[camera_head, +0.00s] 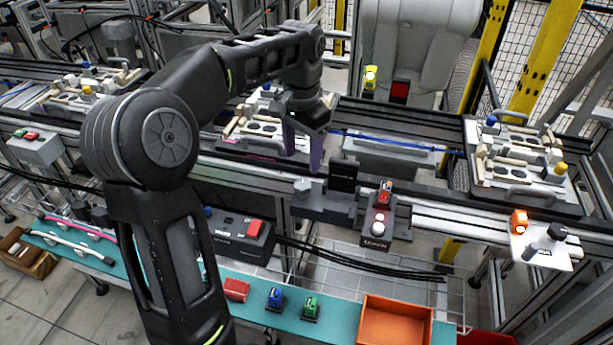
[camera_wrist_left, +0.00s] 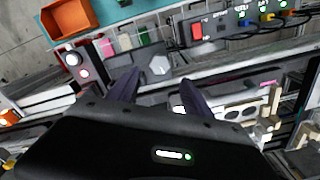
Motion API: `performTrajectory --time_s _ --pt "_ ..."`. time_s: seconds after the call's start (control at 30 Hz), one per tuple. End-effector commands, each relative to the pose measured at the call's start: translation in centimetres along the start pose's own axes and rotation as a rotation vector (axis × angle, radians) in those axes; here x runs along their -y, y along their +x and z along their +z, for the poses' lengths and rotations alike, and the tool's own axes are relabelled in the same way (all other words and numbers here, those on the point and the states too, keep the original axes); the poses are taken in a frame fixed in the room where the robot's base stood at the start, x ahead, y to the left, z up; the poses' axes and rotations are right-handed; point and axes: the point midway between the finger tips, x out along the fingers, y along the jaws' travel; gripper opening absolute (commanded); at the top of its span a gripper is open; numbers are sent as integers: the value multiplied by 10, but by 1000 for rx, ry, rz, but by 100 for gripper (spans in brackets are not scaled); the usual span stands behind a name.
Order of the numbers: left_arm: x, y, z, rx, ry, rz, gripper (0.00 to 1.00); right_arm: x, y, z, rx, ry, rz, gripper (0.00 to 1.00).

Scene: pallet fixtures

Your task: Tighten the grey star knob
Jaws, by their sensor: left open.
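The grey star knob (camera_head: 302,187) sits on a dark block at the front rail of the conveyor, below my left gripper in the head view. In the left wrist view the grey star knob (camera_wrist_left: 158,65) shows just beyond the fingertips, roughly between them. My left gripper (camera_head: 303,154) is open and empty, its fingers pointing down above the knob and apart from it. The two fingers also show in the left wrist view (camera_wrist_left: 158,88). My right gripper is in neither view.
A black upright block (camera_head: 343,176) stands right beside the knob. A lit button box (camera_head: 378,224) is further right. A pallet with fixtures (camera_head: 515,160) is at the right, and an orange bin (camera_head: 394,303) is on the lower shelf.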

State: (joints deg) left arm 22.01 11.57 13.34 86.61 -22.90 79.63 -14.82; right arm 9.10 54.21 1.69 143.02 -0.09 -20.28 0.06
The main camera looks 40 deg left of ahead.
Motion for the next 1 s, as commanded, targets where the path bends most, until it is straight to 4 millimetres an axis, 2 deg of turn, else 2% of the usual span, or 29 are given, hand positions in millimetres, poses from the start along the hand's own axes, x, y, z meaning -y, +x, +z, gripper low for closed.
performTrajectory --time_s 0.17,0.6,0.93,1.0 --pt "0 12 0 4 0 1 59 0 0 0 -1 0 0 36" --pt "-1 73 0 2 1 2 59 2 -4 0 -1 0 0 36" --pt "-1 78 0 0 0 1 59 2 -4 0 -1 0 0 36" --pt "-1 78 0 0 0 1 55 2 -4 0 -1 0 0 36"
